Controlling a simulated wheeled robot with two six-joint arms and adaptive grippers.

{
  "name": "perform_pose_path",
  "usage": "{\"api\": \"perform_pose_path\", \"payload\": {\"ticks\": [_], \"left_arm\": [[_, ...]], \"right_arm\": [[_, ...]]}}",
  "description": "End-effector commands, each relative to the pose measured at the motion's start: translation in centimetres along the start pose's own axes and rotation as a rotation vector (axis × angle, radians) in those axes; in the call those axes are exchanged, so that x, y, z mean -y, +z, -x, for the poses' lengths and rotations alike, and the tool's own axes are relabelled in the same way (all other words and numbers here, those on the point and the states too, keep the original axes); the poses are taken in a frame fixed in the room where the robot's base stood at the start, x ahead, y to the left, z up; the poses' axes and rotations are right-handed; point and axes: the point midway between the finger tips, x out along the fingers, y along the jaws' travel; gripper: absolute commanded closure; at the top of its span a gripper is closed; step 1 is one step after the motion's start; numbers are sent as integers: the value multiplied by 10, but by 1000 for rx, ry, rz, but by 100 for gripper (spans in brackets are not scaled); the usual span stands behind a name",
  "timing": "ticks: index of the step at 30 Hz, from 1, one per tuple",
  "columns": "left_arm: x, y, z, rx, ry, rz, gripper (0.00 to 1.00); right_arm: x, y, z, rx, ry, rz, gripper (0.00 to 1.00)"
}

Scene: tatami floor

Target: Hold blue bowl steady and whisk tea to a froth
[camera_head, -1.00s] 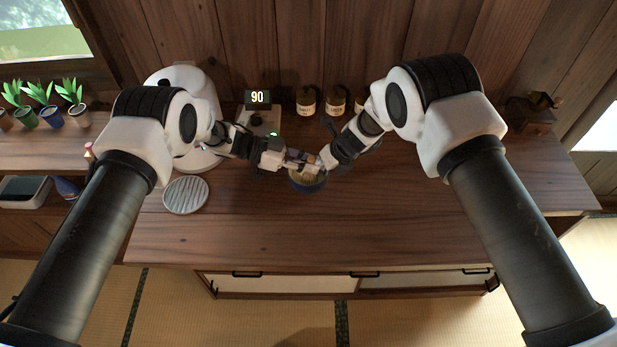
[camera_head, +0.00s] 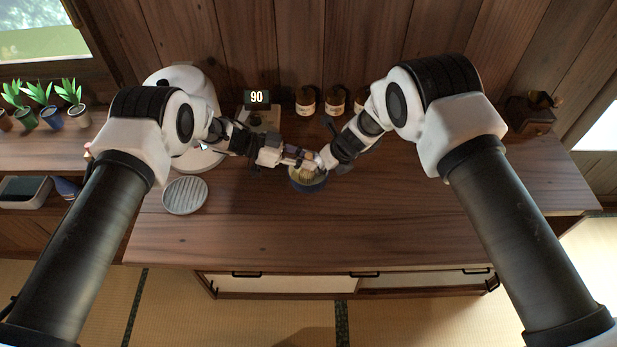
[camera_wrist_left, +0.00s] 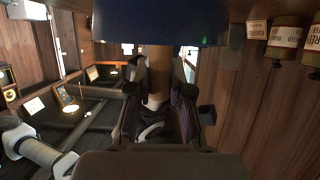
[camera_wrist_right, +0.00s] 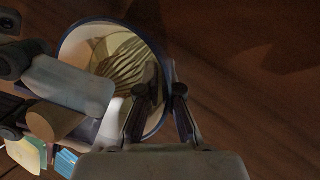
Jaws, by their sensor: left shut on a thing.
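The blue bowl (camera_head: 308,182) stands upright on the table in the head view, its pale inside showing in the right wrist view (camera_wrist_right: 88,50). The whisk's pale tines (camera_wrist_right: 122,60) are inside the bowl. My left gripper (camera_head: 303,157) is shut on the whisk's tan handle (camera_wrist_left: 157,72) above the bowl. A dark blue surface at the top of the left wrist view appears to be the bowl's side. My right gripper (camera_wrist_right: 164,75) has its fingers on either side of the bowl's right rim. The tea's surface cannot be made out.
A grey ribbed round tray (camera_head: 185,196) lies left of the bowl. A white appliance (camera_head: 190,85) and a display reading 90 (camera_head: 257,97) stand behind, with labelled jars (camera_head: 335,102) along the back wall.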

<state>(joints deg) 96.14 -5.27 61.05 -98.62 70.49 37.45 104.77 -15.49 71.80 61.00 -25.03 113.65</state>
Motion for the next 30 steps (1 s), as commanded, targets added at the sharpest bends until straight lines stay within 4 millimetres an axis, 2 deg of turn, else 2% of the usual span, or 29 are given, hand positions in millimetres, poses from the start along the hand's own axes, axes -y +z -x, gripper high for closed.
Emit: {"api": "perform_pose_path", "payload": {"ticks": [21,30], "left_arm": [[0,-49,19,0,0,-1,100],[0,-57,22,0,0,0,100]], "right_arm": [[0,0,0,0,0,0,100],[0,0,0,0,0,0,100]]}}
